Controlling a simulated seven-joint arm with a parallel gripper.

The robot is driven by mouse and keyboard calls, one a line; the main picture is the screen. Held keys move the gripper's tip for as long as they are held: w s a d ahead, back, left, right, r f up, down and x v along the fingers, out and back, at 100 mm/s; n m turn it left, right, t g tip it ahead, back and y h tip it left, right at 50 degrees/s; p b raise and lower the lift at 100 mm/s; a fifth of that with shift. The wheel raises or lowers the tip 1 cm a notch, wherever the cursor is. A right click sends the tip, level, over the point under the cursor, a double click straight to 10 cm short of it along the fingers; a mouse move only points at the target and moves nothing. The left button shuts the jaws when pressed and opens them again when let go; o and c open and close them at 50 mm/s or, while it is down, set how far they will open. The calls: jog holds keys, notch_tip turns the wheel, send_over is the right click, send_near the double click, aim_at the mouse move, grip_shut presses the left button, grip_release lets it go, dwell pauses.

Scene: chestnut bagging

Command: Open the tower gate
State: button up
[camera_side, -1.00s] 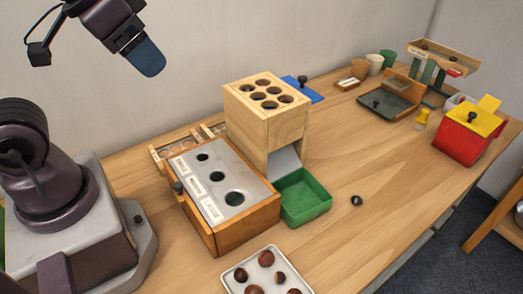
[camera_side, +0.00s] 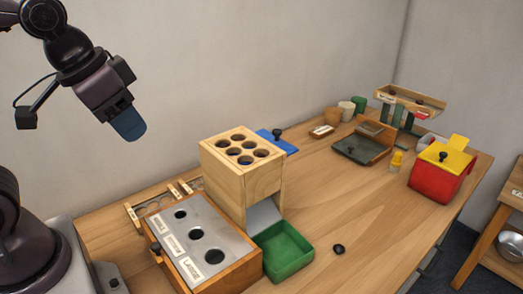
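The tower (camera_side: 263,183) is a pale wooden block with several round holes in its top, dark brown inside. A blue plate (camera_side: 288,145) with a black knob, which looks like its gate, shows just behind the tower's right side; where it meets the tower is hidden. A grey chute (camera_side: 263,215) slopes out at the tower's foot toward a green tray (camera_side: 302,250). My gripper (camera_side: 128,124), with blue fingertips, hangs at the upper left, above and left of the tower and clear of everything. It is seen edge-on, so the gap between its fingers is not visible.
A wooden box with a grey, holed, labelled top (camera_side: 190,229) stands in front of the tower. A small black knob (camera_side: 339,249) lies on the table. A red box with yellow lid (camera_side: 440,170) and a dark green tray (camera_side: 360,149) are farther right. The right middle table is clear.

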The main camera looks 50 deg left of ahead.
jog(key=w+r+m+g, duration=0.1)
jog(key=w+g, duration=0.1)
jog(key=w, duration=1.1)
jog(key=m+g, duration=0.3)
jog(key=m, duration=0.5)
send_near(277, 130)
notch_tip(277, 130, down, 9)
jog(key=shift+s, duration=0.15)
grip_shut()
